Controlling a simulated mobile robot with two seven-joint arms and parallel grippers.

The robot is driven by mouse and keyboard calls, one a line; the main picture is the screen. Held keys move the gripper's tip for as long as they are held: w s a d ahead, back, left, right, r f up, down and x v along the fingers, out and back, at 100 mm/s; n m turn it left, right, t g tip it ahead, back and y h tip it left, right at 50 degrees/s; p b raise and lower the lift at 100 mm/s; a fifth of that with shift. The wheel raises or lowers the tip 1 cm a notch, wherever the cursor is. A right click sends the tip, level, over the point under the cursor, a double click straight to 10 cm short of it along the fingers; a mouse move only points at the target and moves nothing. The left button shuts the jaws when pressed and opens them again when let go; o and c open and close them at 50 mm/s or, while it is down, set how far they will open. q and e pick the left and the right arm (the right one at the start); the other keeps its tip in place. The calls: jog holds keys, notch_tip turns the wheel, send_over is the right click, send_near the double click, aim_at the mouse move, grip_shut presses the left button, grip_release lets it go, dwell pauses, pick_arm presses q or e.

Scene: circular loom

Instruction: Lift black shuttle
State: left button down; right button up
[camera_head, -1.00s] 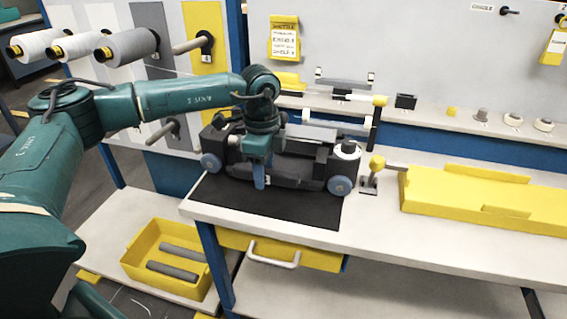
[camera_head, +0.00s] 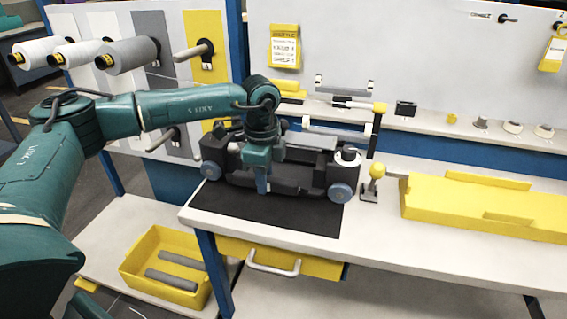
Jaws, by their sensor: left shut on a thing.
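The black shuttle (camera_head: 292,180) is a long dark body with blue-grey wheels at its ends and a white spool at its right end. It is at the black mat (camera_head: 265,211) on the white bench; I cannot tell whether its underside touches the mat. My left gripper (camera_head: 263,182) comes down over the middle of the shuttle from above and is shut on it. One blue finger shows on the near side; the other finger is hidden behind the shuttle. My right gripper is not in view.
A yellow tray (camera_head: 480,210) lies on the bench to the right, beside a small yellow-knobbed lever (camera_head: 375,172). A back shelf holds small parts. A yellow drawer (camera_head: 325,267) is under the bench. A yellow bin (camera_head: 140,260) with grey rods stands lower left.

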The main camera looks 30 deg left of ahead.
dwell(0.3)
pick_arm(q)
jog(key=shift+w+r, duration=0.1)
jog(key=shift+r, duration=0.05)
jog(key=shift+r, duration=0.1)
jog(key=shift+r+p, duration=0.45)
jog(key=shift+p, duration=0.05)
jog(key=shift+r, duration=0.1)
jog(key=shift+r+p, duration=1.25)
jog(key=shift+r, duration=0.3)
